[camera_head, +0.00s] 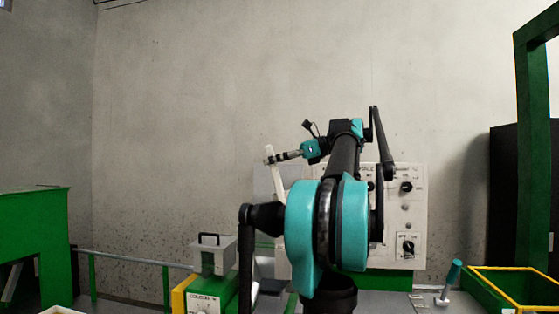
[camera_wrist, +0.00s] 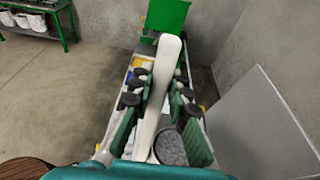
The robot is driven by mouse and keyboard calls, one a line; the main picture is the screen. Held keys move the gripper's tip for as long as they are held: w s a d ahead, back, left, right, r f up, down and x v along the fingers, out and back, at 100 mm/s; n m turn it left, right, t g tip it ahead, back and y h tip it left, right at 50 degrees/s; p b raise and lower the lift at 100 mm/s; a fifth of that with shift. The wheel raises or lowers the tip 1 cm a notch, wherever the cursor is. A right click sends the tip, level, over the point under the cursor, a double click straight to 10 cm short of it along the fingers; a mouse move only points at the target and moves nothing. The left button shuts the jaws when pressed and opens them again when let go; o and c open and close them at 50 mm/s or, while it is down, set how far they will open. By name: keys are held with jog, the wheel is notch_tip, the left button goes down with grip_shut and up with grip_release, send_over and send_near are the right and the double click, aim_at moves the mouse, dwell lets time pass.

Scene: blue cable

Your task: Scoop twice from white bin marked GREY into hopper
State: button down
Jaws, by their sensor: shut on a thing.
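My gripper (camera_head: 271,157) is up in front of the back wall, shut on a long white scoop (camera_head: 277,180) that hangs roughly upright. In the wrist view my gripper (camera_wrist: 160,88) has its fingers on both sides of the scoop's white handle (camera_wrist: 168,65). A round, dark-rimmed patch of speckled grey material (camera_wrist: 171,148) shows beside the handle's lower end; I cannot tell whether it is in the scoop or in a vessel below. My arm hides the middle of the head view. No GREY label is readable, and I cannot make out the hopper for certain.
A control panel (camera_head: 408,205) stands behind my arm. A grey handled box (camera_head: 212,257) sits left, above a labelled green machine (camera_head: 203,300). A yellow-rimmed green bin (camera_head: 505,287) and a teal-handled tool (camera_head: 450,281) are at right. A white rim (camera_head: 60,310) shows at lower left.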

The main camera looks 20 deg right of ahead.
jog(key=w+a+f+g+h, duration=0.3)
jog(key=a+f+g+h, duration=0.1)
jog(key=f+h, duration=0.3)
jog(key=w+a+f+g+h, duration=0.4)
jog(key=a+f+g+h, duration=0.1)
jog(key=a+f+h, duration=0.1)
jog(key=shift+w+a+f+h, duration=0.2)
jog(key=shift+a+f+h, duration=0.25)
jog(key=shift+f, duration=0.1)
dwell(0.6)
jog(key=shift+r, duration=0.1)
dwell(0.6)
